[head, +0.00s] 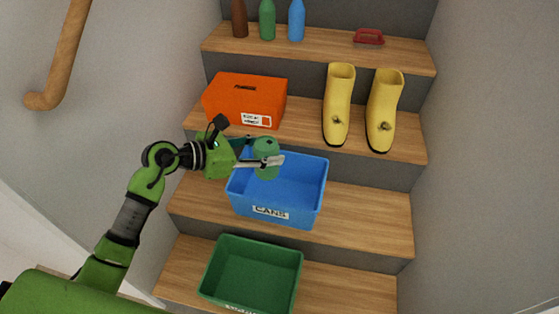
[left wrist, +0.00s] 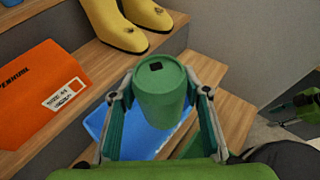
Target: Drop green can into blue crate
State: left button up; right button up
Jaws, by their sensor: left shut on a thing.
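The green can (head: 266,155) is held in my left gripper (head: 270,160) above the back left part of the blue crate. In the left wrist view the can (left wrist: 160,95) sits between the two fingers of the gripper (left wrist: 160,100), its end with a small dark opening facing the camera. The blue crate (head: 272,212) is labelled CANS and stands on a wooden stair step. Its visible inside looks empty; the can and gripper hide its back left corner. In the left wrist view, parts of the blue crate (left wrist: 97,122) show behind the can.
A green crate (head: 250,276) stands on the step below. An orange shoe box (head: 245,100) and yellow boots (head: 338,105) (head: 383,110) are on the step above. Several bottles (head: 267,20) and a red object (head: 369,37) are higher up. A wooden handrail (head: 62,55) is at left.

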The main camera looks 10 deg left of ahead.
notch_tip(320, 180, up, 12)
jog(key=t+b, duration=0.1)
jog(key=b, duration=0.7)
pick_arm(q)
jog(key=w+d+f+n+b, duration=0.1)
jog(key=w+f+b, duration=0.2)
jog(key=w+f, duration=0.7)
jog(key=shift+f+t+y+b, duration=0.3)
jog(key=shift+f+y+b, duration=0.1)
jog(key=shift+f, duration=1.7)
pick_arm(e)
jog(key=w+a+r+t+y, duration=0.1)
jog(key=w+r+t, duration=0.3)
jog(key=w, duration=0.4)
jog(key=w+a+r+t+y, duration=0.1)
jog(key=w+a+r+t, duration=0.3)
jog(key=w, duration=0.4)
jog(key=shift+r+t, duration=0.4)
jog(key=shift+r, duration=0.1)
pick_arm(q)
jog(key=shift+w, duration=0.1)
jog(key=o, duration=0.8)
jog(key=shift+o, duration=0.2)
